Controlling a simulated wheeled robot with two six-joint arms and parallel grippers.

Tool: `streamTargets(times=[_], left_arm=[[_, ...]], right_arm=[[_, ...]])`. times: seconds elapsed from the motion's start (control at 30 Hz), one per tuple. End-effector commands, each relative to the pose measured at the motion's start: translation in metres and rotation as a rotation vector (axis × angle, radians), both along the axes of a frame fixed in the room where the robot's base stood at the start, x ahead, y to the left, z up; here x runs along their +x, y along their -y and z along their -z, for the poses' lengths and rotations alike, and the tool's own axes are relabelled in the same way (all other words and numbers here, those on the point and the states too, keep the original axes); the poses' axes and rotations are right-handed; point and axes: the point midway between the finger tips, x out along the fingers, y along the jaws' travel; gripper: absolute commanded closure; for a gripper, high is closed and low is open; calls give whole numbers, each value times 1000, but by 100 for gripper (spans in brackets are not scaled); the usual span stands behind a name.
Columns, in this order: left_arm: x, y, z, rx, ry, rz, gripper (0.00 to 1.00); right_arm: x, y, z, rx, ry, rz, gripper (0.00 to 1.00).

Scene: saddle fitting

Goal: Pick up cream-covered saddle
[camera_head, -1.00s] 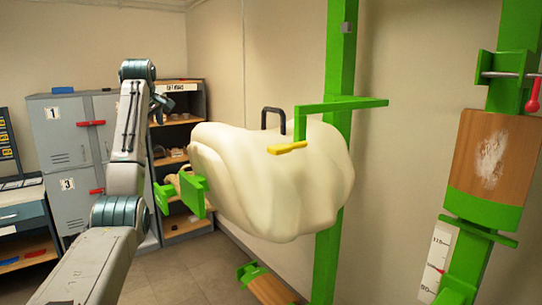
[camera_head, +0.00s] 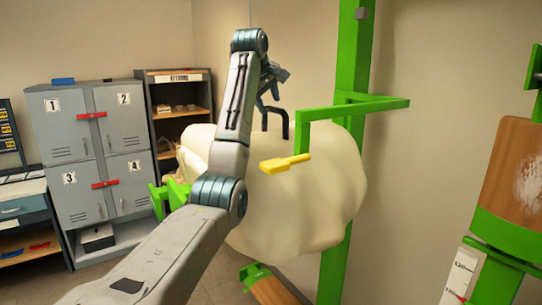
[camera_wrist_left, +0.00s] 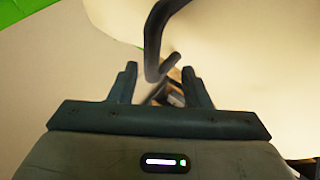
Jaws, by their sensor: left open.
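The cream-covered saddle (camera_head: 318,205) is a large, pale, lumpy form held against a green post (camera_head: 346,150) in the head view. A dark handle (camera_head: 284,114) stands up from its top and also shows in the left wrist view (camera_wrist_left: 153,50). My left gripper (camera_head: 272,84) is open, just above the handle. In the wrist view the handle's bar lies between and beyond the two fingers (camera_wrist_left: 160,88); I cannot tell whether they touch it. My left forearm hides part of the saddle's left side. My right gripper is not in view.
A green bracket (camera_head: 360,110) with a yellow lever (camera_head: 285,163) reaches over the saddle beside the handle. Green clamp pieces (camera_head: 170,195) are at its left end. Grey lockers (camera_head: 90,150) and a shelf (camera_head: 178,105) stand behind. A wooden panel (camera_head: 515,180) is at right.

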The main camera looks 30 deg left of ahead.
Motion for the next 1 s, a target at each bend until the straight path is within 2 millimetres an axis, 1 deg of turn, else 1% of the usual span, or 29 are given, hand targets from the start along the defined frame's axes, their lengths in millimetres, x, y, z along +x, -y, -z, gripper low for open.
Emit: streamTargets(times=[0.07, 0.1, 0.17, 0.3, 0.37, 0.4, 0.47, 0.57, 0.6, 0.7, 0.8, 0.83, 0.87, 1.0], left_arm=[[3, 0, 4, 0, -3, 0, 57], [5, 0, 5, 0, -3, 0, 57], [9, 0, 7, -1, -4, 0, 57], [21, 0, 17, -1, -6, 1, 57], [25, 0, 21, 0, -4, 1, 57], [29, -1, 27, 0, -5, 0, 57], [33, -3, 32, 0, -4, -1, 57], [37, -4, 39, 0, -2, -1, 57], [38, -4, 40, 0, -2, -1, 57], [38, -4, 42, 0, -1, 0, 57], [38, -4, 42, 0, -1, 0, 57], [38, -4, 42, 0, -1, 0, 61], [38, -4, 41, 0, -1, 0, 66], [38, -4, 41, 0, -1, 0, 94]], right_arm=[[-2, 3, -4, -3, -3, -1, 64], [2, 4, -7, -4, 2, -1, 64], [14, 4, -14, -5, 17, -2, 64], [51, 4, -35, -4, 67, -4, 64], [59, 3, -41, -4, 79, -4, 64], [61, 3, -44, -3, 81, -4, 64], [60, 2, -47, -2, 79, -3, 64], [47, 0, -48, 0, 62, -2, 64], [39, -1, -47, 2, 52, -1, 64], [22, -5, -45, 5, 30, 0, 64], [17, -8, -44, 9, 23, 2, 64], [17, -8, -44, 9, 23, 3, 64], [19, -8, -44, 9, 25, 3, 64], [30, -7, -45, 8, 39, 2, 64]])
